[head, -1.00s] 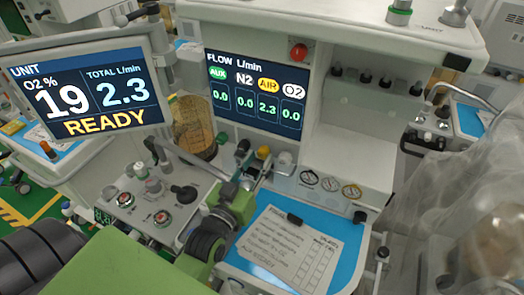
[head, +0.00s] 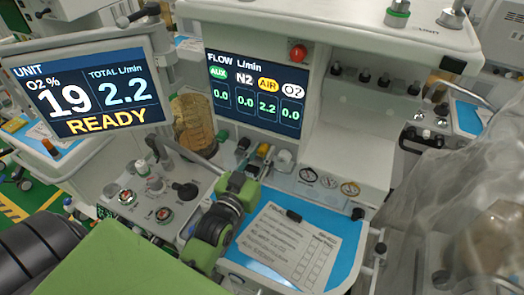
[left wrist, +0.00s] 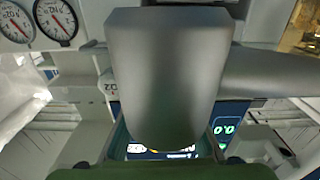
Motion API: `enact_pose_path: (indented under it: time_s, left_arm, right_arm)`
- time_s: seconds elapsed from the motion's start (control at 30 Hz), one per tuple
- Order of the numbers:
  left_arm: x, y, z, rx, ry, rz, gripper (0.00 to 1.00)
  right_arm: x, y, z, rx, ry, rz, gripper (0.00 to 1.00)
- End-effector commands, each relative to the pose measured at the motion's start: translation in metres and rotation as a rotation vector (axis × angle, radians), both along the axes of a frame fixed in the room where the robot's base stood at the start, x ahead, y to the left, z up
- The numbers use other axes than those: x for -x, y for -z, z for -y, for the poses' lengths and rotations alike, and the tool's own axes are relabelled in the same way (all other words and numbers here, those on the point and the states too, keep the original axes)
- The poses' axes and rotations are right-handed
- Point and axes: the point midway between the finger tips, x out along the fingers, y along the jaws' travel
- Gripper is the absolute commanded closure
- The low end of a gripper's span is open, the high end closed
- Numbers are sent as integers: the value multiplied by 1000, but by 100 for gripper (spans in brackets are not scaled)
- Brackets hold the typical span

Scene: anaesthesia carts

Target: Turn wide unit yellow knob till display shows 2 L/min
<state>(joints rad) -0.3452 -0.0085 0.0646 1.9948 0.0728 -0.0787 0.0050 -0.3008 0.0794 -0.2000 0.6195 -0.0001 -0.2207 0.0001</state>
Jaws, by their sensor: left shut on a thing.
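The wide unit's flow display (head: 256,95) reads 2.2 under the yellow AIR label and 0.0 in the other columns. Below it is a row of knobs, with the yellow knob (head: 262,150) between a black knob (head: 243,145) and a white knob (head: 285,157). My left gripper (head: 262,162) reaches up to the yellow knob from the front and is shut on it; its fingers partly cover the contact. In the left wrist view a large grey shape fills the middle and hides the knob; part of the display (left wrist: 225,130) shows below. My right gripper is not in view.
The side screen (head: 88,85) reads O2 19%, total 2.2 L/min and READY. A blue tray (head: 348,245) with a paper sheet lies right of my arm. Gauges (head: 329,183) sit right of the knobs; a control panel (head: 150,200) with levers is to the left.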

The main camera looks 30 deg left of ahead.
Motion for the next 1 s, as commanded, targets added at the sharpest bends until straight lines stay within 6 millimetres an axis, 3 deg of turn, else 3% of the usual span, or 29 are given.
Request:
enact_pose_path:
  time_s: [0.1, 0.4, 0.43, 0.47, 0.83, 1.0]
  left_arm:
    - [0, -3, 0, -90, 1, -7, 100]
    - [0, -1, 0, -112, 1, -5, 100]
    - [0, -1, 0, -112, 1, -5, 73]
    - [0, -1, 0, -112, 1, -5, 71]
    - [3, 0, 0, -111, 1, -7, 71]
    - [21, 1, 1, -111, 1, -9, 71]
  right_arm:
    - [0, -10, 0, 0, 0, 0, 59]
    - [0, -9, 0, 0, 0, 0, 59]
    - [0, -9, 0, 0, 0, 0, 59]
    - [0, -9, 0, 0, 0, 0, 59]
    - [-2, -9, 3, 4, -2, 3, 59]
    - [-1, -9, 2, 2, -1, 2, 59]
